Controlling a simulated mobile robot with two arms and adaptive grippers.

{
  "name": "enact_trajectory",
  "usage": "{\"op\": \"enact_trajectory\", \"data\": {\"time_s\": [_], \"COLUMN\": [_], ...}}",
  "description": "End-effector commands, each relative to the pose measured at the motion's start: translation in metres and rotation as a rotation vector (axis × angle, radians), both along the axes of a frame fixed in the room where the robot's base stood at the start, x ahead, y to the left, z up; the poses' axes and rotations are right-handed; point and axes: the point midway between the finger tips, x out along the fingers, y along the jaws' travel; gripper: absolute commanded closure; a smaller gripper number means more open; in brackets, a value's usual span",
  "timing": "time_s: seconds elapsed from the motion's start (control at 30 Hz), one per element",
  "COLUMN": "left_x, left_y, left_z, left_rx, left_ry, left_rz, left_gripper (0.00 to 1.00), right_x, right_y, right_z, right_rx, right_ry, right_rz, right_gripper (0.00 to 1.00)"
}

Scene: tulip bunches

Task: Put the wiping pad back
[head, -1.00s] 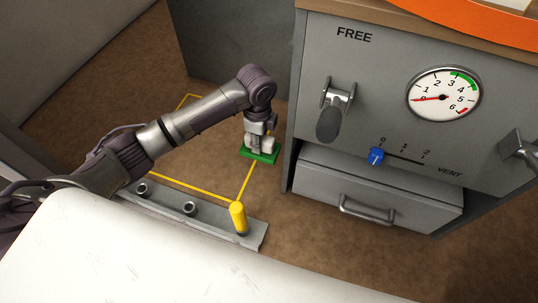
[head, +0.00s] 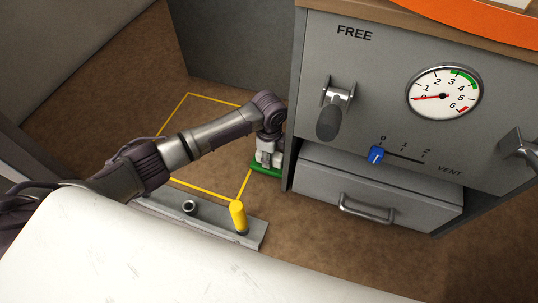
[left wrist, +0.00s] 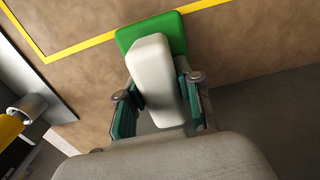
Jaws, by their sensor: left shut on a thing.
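The wiping pad has a green base and a pale grip block. In the left wrist view the green pad (left wrist: 152,32) shows beyond the pale block, which sits between the two fingers of my left gripper (left wrist: 160,105). In the head view a green edge of the pad (head: 266,172) shows beneath my left gripper (head: 268,157), close to the left side of the grey cabinet. The gripper is shut on the pad's block. Whether the pad touches the brown floor I cannot tell. My right gripper is not in view.
A yellow outline (head: 205,185) marks the brown floor left of the pad. A metal strip (head: 255,232) with a yellow peg (head: 238,217) lies nearer. The grey cabinet (head: 300,120) with a lever, gauge, blue slider and drawer (head: 380,190) stands at right.

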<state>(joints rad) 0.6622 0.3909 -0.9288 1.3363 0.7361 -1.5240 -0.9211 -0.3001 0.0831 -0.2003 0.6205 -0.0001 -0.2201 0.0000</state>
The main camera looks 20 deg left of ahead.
Motion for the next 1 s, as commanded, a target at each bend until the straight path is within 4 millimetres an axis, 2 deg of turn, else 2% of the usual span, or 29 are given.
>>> {"op": "enact_trajectory", "data": {"time_s": [0.1,0.13,0.27,0.53,0.67,0.77,1.0], "left_x": [0.000,0.000,0.000,0.000,0.001,0.001,0.001], "left_y": [0.000,0.000,0.000,0.000,0.000,0.000,0.000], "left_z": [-0.003,-0.003,-0.003,-0.002,0.005,0.021,0.073], "left_rx": [0.000,0.001,0.000,0.000,-0.001,-0.002,-0.001], "left_ry": [0.001,0.001,0.001,0.000,-0.002,-0.003,-0.004], "left_rz": [0.001,0.001,0.001,0.000,0.000,0.000,0.000], "left_gripper": [0.98,0.62,0.40,0.40,0.40,0.40,0.40], "right_x": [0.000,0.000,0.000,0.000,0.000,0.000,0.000], "right_y": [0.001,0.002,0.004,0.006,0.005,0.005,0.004], "right_z": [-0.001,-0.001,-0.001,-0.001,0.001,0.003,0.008], "right_rx": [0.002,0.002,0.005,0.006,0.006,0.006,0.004], "right_ry": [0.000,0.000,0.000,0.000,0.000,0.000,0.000], "right_rz": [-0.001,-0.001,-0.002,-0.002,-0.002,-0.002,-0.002], "right_gripper": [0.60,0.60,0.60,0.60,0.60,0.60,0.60]}}
